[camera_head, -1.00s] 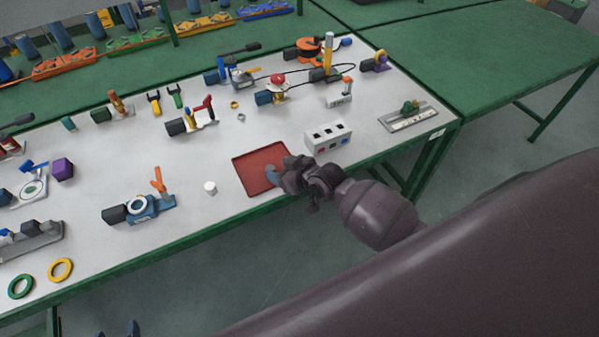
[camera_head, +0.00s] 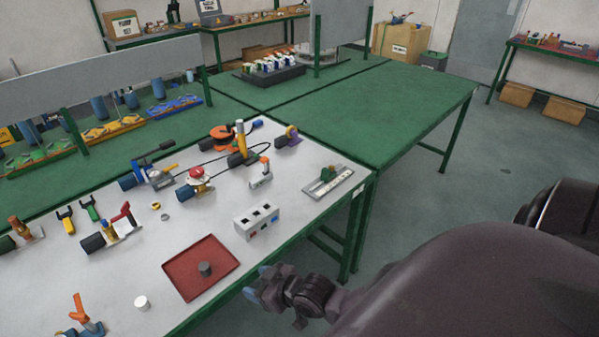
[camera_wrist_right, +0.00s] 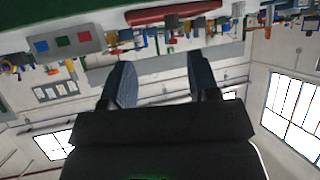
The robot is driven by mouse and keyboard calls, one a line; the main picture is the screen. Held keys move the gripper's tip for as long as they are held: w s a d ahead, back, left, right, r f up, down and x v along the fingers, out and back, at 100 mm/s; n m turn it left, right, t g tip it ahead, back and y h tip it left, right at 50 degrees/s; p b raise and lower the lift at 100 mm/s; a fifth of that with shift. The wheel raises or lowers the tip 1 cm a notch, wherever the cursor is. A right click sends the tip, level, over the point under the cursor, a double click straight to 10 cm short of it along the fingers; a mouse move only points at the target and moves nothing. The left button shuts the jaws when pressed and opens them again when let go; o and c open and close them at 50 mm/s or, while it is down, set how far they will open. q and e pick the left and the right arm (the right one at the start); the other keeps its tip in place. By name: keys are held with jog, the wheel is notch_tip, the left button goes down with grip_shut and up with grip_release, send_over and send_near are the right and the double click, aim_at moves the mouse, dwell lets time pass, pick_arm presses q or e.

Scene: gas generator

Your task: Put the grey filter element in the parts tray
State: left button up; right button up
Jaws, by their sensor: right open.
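The grey filter element (camera_head: 205,268), a small dark grey cylinder, stands upright in the red parts tray (camera_head: 182,278), right of its middle, in the head view. My right gripper (camera_head: 252,284) is off the front edge of the table, to the right of the tray and apart from the element. In the right wrist view the right gripper (camera_wrist_right: 158,85) has its two fingers wide apart with nothing between them. The red tray shows there at the top (camera_wrist_right: 172,12). My left gripper is not in view.
A white box with coloured sockets (camera_head: 257,220) stands behind and right of the tray. Clamps and fixtures line the table's back. The green table (camera_head: 390,115) behind is largely clear.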

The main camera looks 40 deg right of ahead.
jog(key=s+d+f+m+h, duration=0.1)
jog(key=s+d+h, duration=0.1)
jog(key=s, duration=0.3)
jog(key=s+d+f+m+h, duration=0.1)
jog(key=s+d+f, duration=0.1)
jog(key=s, duration=0.4)
jog(key=shift+d+h, duration=0.15)
jog(key=shift+h, duration=0.25)
